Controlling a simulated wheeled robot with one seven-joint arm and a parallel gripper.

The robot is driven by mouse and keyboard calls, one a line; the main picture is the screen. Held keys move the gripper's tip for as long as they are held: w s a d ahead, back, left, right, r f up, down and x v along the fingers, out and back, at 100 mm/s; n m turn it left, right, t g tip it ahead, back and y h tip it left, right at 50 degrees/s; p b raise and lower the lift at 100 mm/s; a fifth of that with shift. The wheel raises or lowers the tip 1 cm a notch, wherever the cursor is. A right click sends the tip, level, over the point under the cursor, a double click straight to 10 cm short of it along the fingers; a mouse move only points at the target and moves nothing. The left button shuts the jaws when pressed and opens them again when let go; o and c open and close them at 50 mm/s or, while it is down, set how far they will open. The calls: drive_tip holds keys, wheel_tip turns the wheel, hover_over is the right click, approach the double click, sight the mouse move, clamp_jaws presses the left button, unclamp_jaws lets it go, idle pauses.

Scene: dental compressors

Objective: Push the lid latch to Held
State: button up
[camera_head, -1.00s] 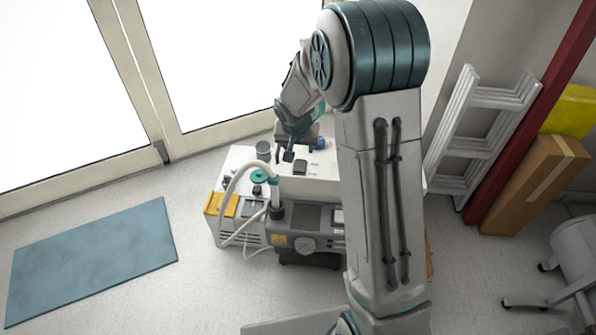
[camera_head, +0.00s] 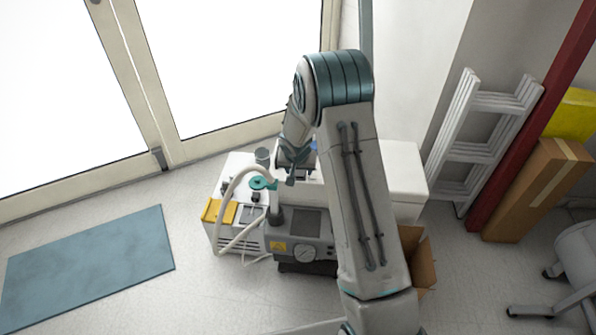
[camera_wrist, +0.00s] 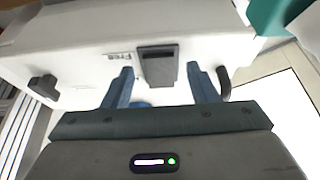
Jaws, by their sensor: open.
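A dark grey lid latch (camera_wrist: 158,65) sits on the white face of a box (camera_wrist: 215,45) in the wrist view. The word "Free" is printed beside it, upside down in this view. My gripper (camera_wrist: 161,84) is open, with its two blue fingers apart on either side of the latch's near end. I cannot tell whether the fingers touch the latch or the face. The latch is not clear there.
A dark knob (camera_wrist: 43,88) and a curved dark handle (camera_wrist: 224,84) flank the latch. A white hose (camera_head: 230,200) and a teal-topped fitting (camera_head: 263,183) stand left of my gripper. An open cardboard box (camera_head: 422,262) is at right.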

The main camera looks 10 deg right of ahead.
drive_tip(key=shift+f, duration=0.1)
drive_tip(key=c, duration=1)
drive_tip(key=p, duration=0.3)
drive_tip(key=shift+w+d+r+g, duration=0.1)
drive_tip(key=shift+w+r+g, duration=0.1)
drive_tip(key=shift+r+g, duration=0.2)
drive_tip(key=g+p, duration=0.1)
drive_tip(key=p, duration=0.2)
drive_tip(key=shift+w+d+y, duration=0.1)
drive_tip(key=shift+w+y, duration=0.1)
drive_tip(key=shift+y, duration=0.1)
drive_tip(key=shift+w+f+g+p, duration=0.1)
drive_tip(key=shift+g+p, duration=0.3)
drive_tip(key=shift+p, duration=0.35)
drive_tip(key=o, duration=1)
